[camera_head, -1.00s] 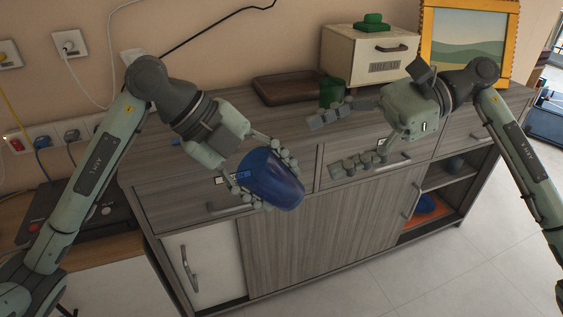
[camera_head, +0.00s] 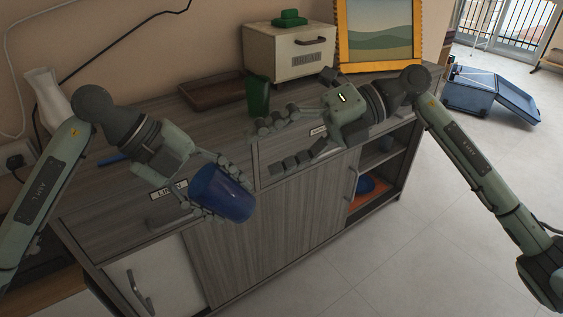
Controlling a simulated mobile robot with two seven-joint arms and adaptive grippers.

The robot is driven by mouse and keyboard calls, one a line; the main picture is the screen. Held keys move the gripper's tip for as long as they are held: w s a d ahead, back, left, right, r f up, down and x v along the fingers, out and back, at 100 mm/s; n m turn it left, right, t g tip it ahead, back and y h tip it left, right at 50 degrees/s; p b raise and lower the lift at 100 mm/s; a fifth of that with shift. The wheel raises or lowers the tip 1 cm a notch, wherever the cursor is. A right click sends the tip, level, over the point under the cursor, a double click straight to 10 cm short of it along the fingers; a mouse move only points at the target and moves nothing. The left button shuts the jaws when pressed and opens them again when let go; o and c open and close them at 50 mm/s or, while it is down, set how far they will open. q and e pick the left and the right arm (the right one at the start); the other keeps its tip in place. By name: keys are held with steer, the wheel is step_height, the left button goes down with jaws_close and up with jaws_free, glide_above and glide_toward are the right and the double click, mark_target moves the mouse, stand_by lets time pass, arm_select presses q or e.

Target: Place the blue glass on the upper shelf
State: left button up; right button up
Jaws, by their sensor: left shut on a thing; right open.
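The blue glass (camera_head: 222,194) is held in my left gripper (camera_head: 226,190), tilted, in front of the cabinet's drawer fronts. My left gripper's fingers are closed around its sides. My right gripper (camera_head: 282,142) is open and empty, over the front edge of the cabinet top, to the right of and above the glass in the picture. At the cabinet's right end is an open compartment with an upper shelf (camera_head: 384,158). A dark round item (camera_head: 386,143) stands on that shelf. Below it lie an orange thing (camera_head: 364,198) and a blue round thing (camera_head: 366,184).
On the cabinet top stand a green cup (camera_head: 258,96), a brown tray (camera_head: 211,92), a bread box (camera_head: 289,54) and a yellow-framed picture (camera_head: 378,32). A white vase (camera_head: 47,98) stands at left.

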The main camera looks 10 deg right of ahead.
mark_target(229, 182)
steer(key=a+f+m, duration=0.2)
steer(key=a+m, duration=0.1)
steer(key=m, duration=0.4)
steer(key=a+f+m+t, duration=0.1)
steer(key=a+m, duration=0.2)
steer(key=m, duration=0.4)
steer(key=a+f+m+t, duration=0.1)
steer(key=a+f+m, duration=0.1)
steer(key=m, duration=0.5)
steer(key=shift+s+a+f, duration=0.1)
steer(key=shift+a+f, duration=0.1)
steer(key=shift+a, duration=0.2)
steer(key=shift+s+a+f, duration=0.1)
steer(key=shift+a+f, duration=0.05)
steer(key=shift+a, duration=0.25)
steer(key=shift+c, duration=0.5)
